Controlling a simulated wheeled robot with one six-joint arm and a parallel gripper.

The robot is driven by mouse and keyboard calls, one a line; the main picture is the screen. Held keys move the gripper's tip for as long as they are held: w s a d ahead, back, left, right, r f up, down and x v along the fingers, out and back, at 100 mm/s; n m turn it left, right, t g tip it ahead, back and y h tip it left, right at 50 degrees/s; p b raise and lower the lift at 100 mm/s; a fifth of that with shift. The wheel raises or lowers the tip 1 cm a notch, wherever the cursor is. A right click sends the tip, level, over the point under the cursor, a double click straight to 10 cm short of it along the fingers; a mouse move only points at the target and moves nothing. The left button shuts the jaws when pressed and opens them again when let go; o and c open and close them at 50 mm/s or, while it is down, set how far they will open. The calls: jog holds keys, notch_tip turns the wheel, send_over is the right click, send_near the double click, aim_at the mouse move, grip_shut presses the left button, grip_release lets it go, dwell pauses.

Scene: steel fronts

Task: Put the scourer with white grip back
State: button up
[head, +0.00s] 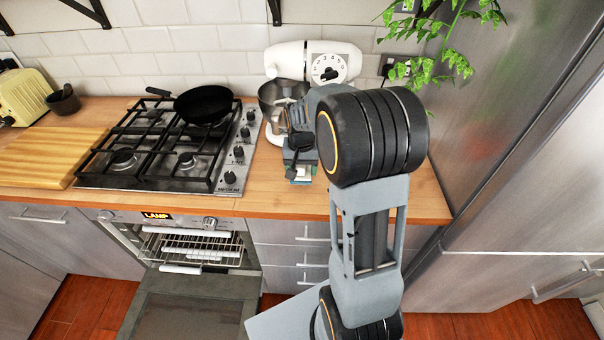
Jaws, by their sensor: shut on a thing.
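My gripper (299,163) is over the wooden counter, right of the hob and in front of the white stand mixer. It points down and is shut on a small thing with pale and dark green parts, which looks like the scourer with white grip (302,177). Only its lower part shows below the jaws. My arm hides much of the gripper and the counter behind it. I cannot tell whether the scourer touches the counter.
The mixer (290,60) with its steel bowl stands close behind my gripper. A black pan (204,104) sits on the gas hob (125,160). The oven door (190,305) hangs open below. A steel fridge (520,110) bounds the right. The counter front (270,205) is clear.

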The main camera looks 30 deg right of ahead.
aim_at(302, 175)
jog(key=shift+w+d+f, duration=0.2)
jog(key=shift+d+f, duration=0.05)
jog(key=shift+f, duration=1.7)
jog(key=shift+f, duration=0.15)
jog(key=o, duration=0.9)
